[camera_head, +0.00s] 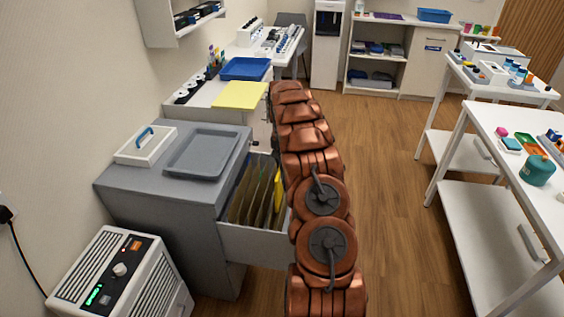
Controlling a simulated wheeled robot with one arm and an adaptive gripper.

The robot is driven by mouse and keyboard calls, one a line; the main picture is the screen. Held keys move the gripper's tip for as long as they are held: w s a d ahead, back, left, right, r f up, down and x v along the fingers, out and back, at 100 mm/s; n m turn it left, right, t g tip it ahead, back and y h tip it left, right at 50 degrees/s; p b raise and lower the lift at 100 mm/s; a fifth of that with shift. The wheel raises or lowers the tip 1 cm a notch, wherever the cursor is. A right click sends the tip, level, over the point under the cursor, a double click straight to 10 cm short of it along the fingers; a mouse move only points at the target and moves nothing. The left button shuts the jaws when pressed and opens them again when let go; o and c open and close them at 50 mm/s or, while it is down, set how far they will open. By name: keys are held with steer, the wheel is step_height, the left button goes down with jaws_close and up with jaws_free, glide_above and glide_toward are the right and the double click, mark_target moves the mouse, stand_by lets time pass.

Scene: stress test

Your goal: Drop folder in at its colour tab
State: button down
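A grey filing cabinet (205,212) stands at the left with its drawer (255,238) pulled open. Several olive-brown hanging files (247,192) stand upright in the drawer. A yellow piece (278,192) shows at the drawer's right side, partly covered by my arm; I cannot tell whether it is a folder or a tab. A flat yellow sheet or folder (240,94) lies on the white desk behind the cabinet. My copper arm runs up the middle of the picture, in front of the drawer's right edge. My gripper does not show.
A grey tray (202,154) and a white box with a blue handle (146,146) sit on the cabinet. A white heater-like unit (120,280) stands in front. A blue tray (245,69) is on the desk. White tables (490,205) stand right. Wooden floor (385,180) between is clear.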

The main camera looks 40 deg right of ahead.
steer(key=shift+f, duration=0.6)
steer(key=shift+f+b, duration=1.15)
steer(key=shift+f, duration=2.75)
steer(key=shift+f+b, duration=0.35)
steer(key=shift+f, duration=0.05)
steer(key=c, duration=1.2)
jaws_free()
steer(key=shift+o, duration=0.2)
